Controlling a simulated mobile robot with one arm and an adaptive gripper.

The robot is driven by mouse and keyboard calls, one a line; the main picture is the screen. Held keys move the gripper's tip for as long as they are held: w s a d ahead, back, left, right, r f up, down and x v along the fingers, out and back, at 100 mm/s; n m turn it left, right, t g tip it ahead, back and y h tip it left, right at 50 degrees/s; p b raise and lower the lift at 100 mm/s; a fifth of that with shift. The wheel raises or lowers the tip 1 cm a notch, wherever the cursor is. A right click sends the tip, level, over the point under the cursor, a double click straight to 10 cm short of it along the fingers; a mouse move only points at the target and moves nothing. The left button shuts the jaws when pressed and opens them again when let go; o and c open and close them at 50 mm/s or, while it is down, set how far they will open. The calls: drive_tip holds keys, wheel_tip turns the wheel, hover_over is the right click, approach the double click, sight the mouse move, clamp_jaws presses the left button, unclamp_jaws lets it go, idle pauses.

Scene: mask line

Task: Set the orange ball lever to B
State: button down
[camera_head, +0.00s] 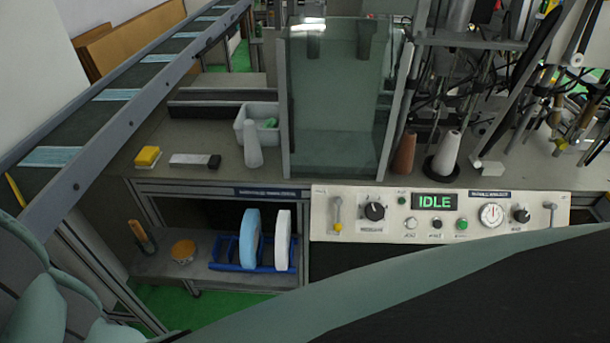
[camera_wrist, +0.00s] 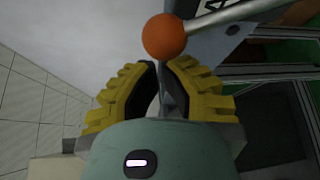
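In the wrist view, an orange ball (camera_wrist: 164,36) sits on the end of a metal rod (camera_wrist: 215,15) that runs up to the right. My gripper (camera_wrist: 164,68) has yellow ribbed fingers and points at the ball. A narrow gap shows between the fingertips, and the ball appears just beyond them, not between them. Whether they touch it is unclear. The marks are cut off, and I cannot read a B. I cannot make out the orange ball or my fingertips in the head view.
A control panel (camera_head: 460,205) with an IDLE display, knobs and small levers runs along the bench front. A conveyor (camera_head: 115,130) slopes along the left. A shelf (camera_head: 180,262) below holds blue and white rolls. My arm covers the lower right and lower left of the head view.

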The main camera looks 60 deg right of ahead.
drive_tip(key=shift+w+d, duration=0.15)
drive_tip(key=shift+d, duration=0.05)
drive_tip(key=shift+w+d+r+m+b, duration=0.15)
drive_tip(key=shift+d+r+m+b, duration=0.1)
drive_tip(key=shift+r+m+b, duration=0.1)
drive_tip(key=shift+w+d+y, duration=0.1)
drive_tip(key=shift+d+y, duration=0.05)
drive_tip(key=shift+y, duration=0.15)
drive_tip(key=w+d+r+m+t+y+b, duration=0.1)
drive_tip(key=w+d+m+t+y+b, duration=0.1)
drive_tip(key=w+d+m+t+b, duration=0.4)
drive_tip(key=shift+w+d+r+m+b, duration=0.4)
drive_tip(key=shift+w+d+m+b, duration=0.2)
drive_tip(key=shift+d+m, duration=2.55)
drive_tip(key=shift+a, duration=0.2)
